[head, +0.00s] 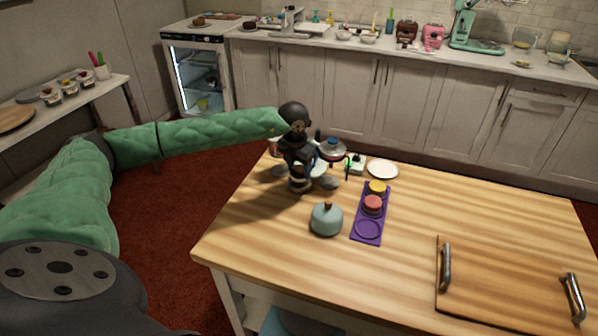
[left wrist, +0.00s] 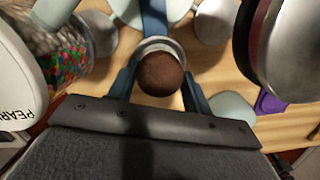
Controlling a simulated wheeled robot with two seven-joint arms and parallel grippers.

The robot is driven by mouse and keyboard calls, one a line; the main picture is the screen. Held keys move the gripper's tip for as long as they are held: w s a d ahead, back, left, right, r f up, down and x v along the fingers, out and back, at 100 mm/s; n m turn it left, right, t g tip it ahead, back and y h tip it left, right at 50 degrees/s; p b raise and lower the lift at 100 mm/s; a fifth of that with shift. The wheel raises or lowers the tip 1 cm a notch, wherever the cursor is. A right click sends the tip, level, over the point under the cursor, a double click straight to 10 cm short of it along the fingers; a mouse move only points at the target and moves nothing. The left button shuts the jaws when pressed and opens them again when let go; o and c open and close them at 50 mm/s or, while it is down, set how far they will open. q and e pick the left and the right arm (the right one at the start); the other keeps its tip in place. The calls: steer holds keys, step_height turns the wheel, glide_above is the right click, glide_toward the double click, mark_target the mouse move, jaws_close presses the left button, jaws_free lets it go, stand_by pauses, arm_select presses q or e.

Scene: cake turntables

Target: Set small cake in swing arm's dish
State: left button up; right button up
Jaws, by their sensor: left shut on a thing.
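The small cake (left wrist: 161,74) is a dark brown round piece between the fingers of my left gripper (left wrist: 160,85) in the left wrist view. The gripper is shut on it. A pale, metallic round rim (left wrist: 160,44) shows just behind the cake, and a blue bar (left wrist: 154,16) runs to it from the top; these look like the swing arm's dish and arm. I cannot tell whether the cake touches the dish. In the head view, my left gripper (head: 299,168) points down over the cluster at the table's back left, hiding much of it. My right gripper is out of view.
A blue-grey lidded jar (head: 327,220) and a purple tray (head: 368,237) with red and yellow round pieces stand close to the right. A pan with a blue lid (head: 331,149) and a white plate (head: 383,169) are behind. A handled board (head: 510,285) lies front right.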

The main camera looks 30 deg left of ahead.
mark_target(296, 172)
arm_select(q)
step_height(296, 172, down, 2)
steer(key=shift+f, duration=0.1)
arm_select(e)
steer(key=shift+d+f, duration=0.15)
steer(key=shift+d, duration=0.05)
arm_select(q)
steer(key=shift+f, duration=0.15)
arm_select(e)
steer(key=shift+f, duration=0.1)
arm_select(q)
steer(key=o, duration=0.9)
steer(key=shift+o, duration=0.2)
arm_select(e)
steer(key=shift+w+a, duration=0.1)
